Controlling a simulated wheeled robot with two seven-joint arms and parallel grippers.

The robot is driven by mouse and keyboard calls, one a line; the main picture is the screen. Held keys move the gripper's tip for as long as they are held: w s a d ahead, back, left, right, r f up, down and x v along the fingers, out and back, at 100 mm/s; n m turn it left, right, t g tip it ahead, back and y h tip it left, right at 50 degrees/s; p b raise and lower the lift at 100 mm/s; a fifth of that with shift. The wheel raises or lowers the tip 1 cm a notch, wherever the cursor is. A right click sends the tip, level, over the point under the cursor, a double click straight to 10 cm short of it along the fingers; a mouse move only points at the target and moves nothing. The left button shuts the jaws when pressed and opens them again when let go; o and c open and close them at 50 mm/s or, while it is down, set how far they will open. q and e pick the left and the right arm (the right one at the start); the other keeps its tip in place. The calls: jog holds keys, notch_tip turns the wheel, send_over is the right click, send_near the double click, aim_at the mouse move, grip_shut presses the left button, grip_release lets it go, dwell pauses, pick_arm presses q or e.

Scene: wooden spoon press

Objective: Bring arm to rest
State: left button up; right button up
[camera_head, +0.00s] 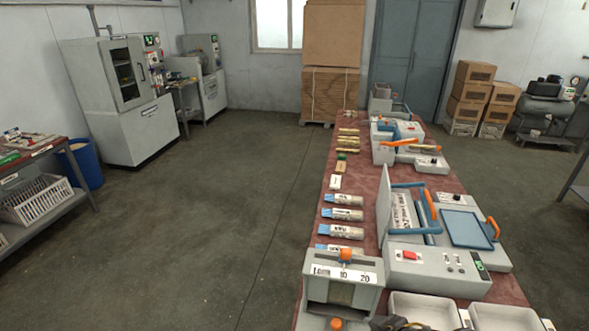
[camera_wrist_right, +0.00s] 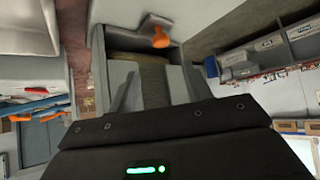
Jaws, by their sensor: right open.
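My right gripper (camera_wrist_right: 155,75) shows in the right wrist view with its two grey fingers apart and nothing held between them. Beyond the fingers is the grey press (camera_wrist_right: 108,45) with an orange knob (camera_wrist_right: 160,38). I cannot tell how far the fingers are from it. In the head view the press (camera_head: 343,268), with a scale reading 10 to 20, stands at the bench's near left edge. A dark part, probably my right gripper, shows at the bottom edge beside it, mostly cut off. My left arm and gripper are out of view.
The long red-topped bench (camera_head: 368,185) carries white trays (camera_head: 423,309), an open machine with a blue pad (camera_head: 466,229), several blue-capped bottles (camera_head: 346,214) and another machine (camera_head: 392,140) farther back. The floor (camera_head: 215,215) left of the bench is clear.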

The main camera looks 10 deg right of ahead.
jog(key=s+d+f+m+g+h, duration=0.2)
jog(key=s+f, duration=0.1)
jog(key=s, duration=0.6)
jog(key=s+d+f+m+g+h, duration=0.1)
jog(key=s+f+g+h, duration=0.15)
jog(key=s, duration=0.75)
notch_tip(320, 180, down, 31)
jog(key=s+g+b, duration=0.2)
jog(key=b, duration=0.3)
pick_arm(q)
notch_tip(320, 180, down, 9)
jog(key=b, duration=0.3)
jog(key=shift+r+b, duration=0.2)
jog(key=shift+b, duration=0.1)
pick_arm(e)
jog(key=s+d+f, duration=0.3)
jog(key=s+f, duration=1.2)
jog(key=f, duration=0.3)
jog(key=shift+s+f+g+y, duration=0.2)
jog(key=shift+g+y, duration=0.15)
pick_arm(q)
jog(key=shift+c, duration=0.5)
pick_arm(e)
jog(key=shift+c, duration=0.4)
